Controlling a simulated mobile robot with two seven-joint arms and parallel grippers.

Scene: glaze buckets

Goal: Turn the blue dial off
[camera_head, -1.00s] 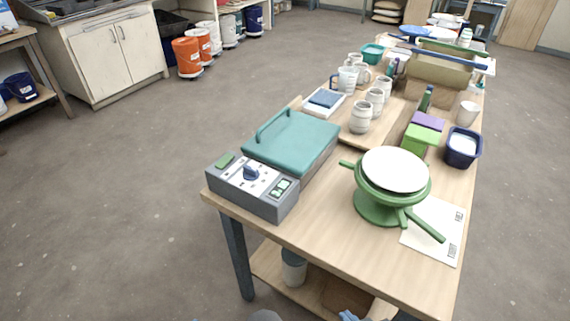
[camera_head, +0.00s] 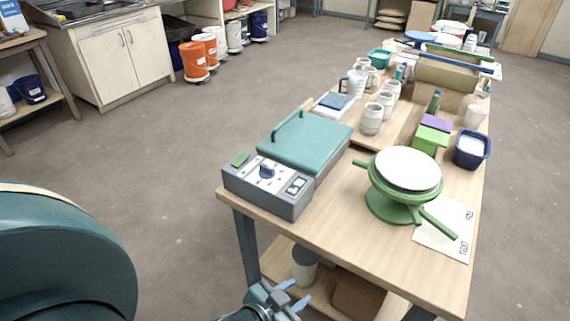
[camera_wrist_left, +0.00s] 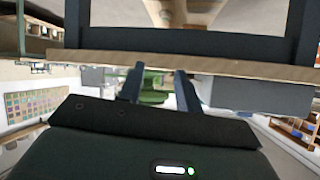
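The blue dial (camera_head: 267,170) sits on the pale top panel of a grey control box (camera_head: 262,199) at the near left corner of the table. Its pointer setting is too small to read. The box adjoins a teal lidded unit (camera_head: 305,143) with a handle. My left gripper (camera_head: 293,294) is at the bottom of the head view, in front of the table's near edge and apart from the dial. Its two fingers are spread and empty. They also show apart in the left wrist view (camera_wrist_left: 160,78). The dial is not identifiable in the wrist view. My right gripper is not in view.
A green turntable stand (camera_head: 400,188) with a white disc stands right of the box, beside a printed sheet (camera_head: 446,232). White mugs (camera_head: 372,119) and a navy tub (camera_head: 471,149) stand farther back. The lower shelf holds a container (camera_head: 304,265). Bare tabletop lies in front of the stand.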

